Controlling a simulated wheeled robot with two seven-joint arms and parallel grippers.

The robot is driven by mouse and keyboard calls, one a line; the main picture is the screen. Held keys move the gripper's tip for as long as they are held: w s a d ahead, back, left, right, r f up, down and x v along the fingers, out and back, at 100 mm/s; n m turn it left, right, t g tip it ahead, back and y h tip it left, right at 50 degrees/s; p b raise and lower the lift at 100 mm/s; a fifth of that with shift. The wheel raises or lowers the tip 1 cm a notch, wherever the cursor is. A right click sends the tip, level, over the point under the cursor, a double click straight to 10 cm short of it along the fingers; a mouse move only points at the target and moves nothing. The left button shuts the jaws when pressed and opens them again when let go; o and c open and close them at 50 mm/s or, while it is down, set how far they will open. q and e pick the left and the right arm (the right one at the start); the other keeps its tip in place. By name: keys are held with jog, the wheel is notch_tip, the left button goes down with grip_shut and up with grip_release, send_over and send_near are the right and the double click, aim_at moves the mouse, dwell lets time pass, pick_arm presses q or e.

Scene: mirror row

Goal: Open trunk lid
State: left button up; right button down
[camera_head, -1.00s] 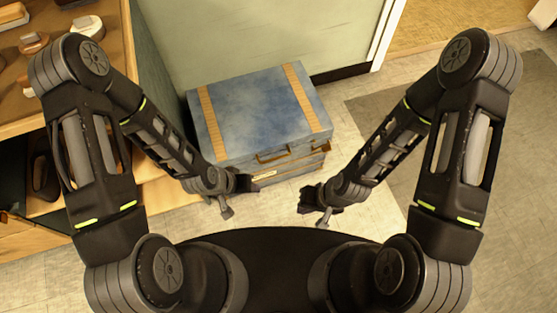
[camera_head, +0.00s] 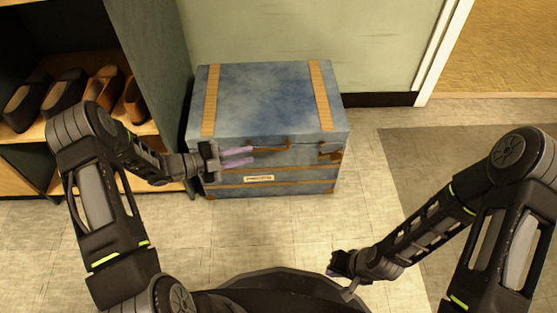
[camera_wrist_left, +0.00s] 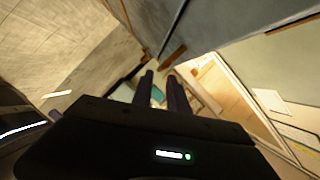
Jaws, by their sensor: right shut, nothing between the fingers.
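The blue trunk (camera_head: 265,95) stands on the floor against the wall with its lid down. Two tan straps run over the lid. A brown handle (camera_head: 268,147) is at the front near the lid's edge, and a pale label (camera_head: 259,178) is below it. My left gripper (camera_head: 253,156) is in front of the trunk's front face, its two purple fingers apart and pointing right near the handle; contact cannot be told. The left fingers also show in the left wrist view (camera_wrist_left: 161,80), with a gap between them. My right gripper (camera_head: 331,271) is low, away from the trunk, shut and empty.
A shelf (camera_head: 85,140) with several brown shoes stands left of the trunk, close to my left arm. A green wall (camera_head: 310,30) is behind it, with a white door frame (camera_head: 442,50) to the right. The floor (camera_head: 240,230) in front is clear.

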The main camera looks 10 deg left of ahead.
aim_at(269, 150)
pick_arm(q)
jog(key=shift+w+d+r, duration=0.1)
jog(key=shift+w+d, duration=0.05)
jog(key=shift+w, duration=0.05)
jog(key=shift+w+d, duration=0.15)
jog(key=shift+d, duration=0.1)
jog(key=b+x, duration=0.1)
jog(key=x, duration=0.2)
jog(key=b+x, duration=0.1)
jog(key=x, duration=0.2)
jog(key=shift+w+d+f, duration=0.15)
jog(key=shift+d+f, duration=0.1)
jog(key=shift+f, duration=0.05)
jog(key=shift+w+d, duration=0.2)
jog(key=shift+d, duration=0.05)
jog(key=shift+c, duration=0.4)
grip_shut()
